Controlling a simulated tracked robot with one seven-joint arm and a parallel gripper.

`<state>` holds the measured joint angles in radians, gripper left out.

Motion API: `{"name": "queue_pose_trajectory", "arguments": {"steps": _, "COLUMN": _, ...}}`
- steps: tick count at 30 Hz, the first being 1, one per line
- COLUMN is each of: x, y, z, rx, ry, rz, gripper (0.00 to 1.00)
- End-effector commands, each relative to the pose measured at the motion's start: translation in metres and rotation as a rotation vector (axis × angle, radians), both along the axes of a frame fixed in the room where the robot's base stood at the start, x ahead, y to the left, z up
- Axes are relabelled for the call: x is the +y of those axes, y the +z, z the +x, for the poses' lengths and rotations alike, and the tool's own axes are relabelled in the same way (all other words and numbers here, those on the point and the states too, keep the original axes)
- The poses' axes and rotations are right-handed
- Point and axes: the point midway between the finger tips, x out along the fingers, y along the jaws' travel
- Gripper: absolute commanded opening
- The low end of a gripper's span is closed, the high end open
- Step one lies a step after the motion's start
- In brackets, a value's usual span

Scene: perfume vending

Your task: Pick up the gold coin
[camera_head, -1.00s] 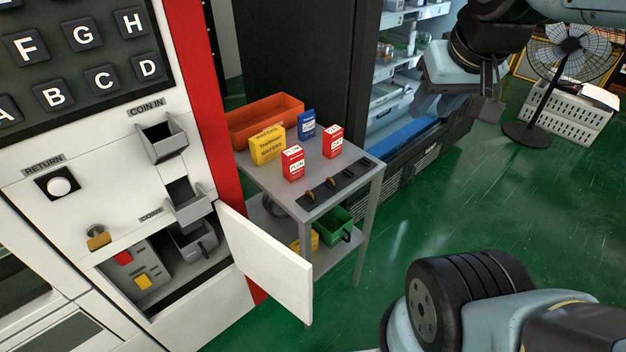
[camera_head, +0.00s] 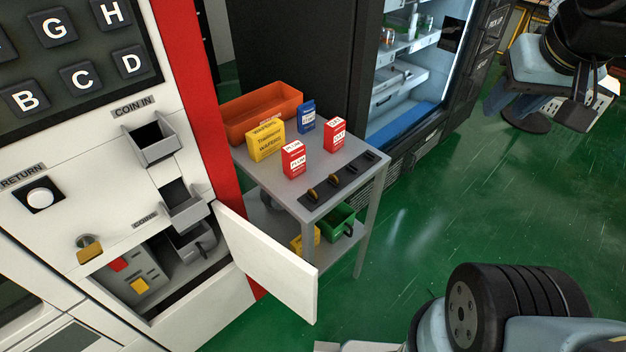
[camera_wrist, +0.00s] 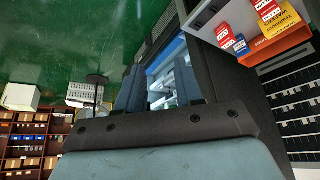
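Two small gold coins, a nearer one (camera_head: 312,194) and a farther one (camera_head: 334,180), stand partly sunk in a dark slotted holder (camera_head: 345,184) at the front edge of a grey side table (camera_head: 262,170). The other slots farther along the holder look dark, and I cannot tell what is in them. My gripper (camera_head: 537,105) is at the upper right in the head view, well away from the table. In the wrist view my gripper (camera_wrist: 160,88) has its two fingers apart with nothing between them. The coins cannot be made out in the wrist view.
Red, yellow and blue boxes and an orange bin (camera_head: 262,112) stand on the table behind the holder. The vending machine's open white door (camera_head: 265,262) juts out before the table. A fridge (camera_head: 405,85) stands behind.

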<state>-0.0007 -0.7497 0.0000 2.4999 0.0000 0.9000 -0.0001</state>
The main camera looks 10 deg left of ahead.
Motion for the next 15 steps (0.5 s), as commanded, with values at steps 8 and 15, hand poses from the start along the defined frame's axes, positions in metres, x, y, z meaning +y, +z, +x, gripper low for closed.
{"name": "queue_pose_trajectory", "arguments": {"steps": 8, "x": 0.012, "y": -0.008, "z": 0.028, "rx": 0.062, "ry": 0.105, "rz": 0.004, "gripper": 0.36}}
{"name": "queue_pose_trajectory", "arguments": {"steps": 15, "x": 0.064, "y": -0.032, "z": 0.071, "rx": 0.167, "ry": 0.293, "rz": -0.011, "gripper": 0.36}}
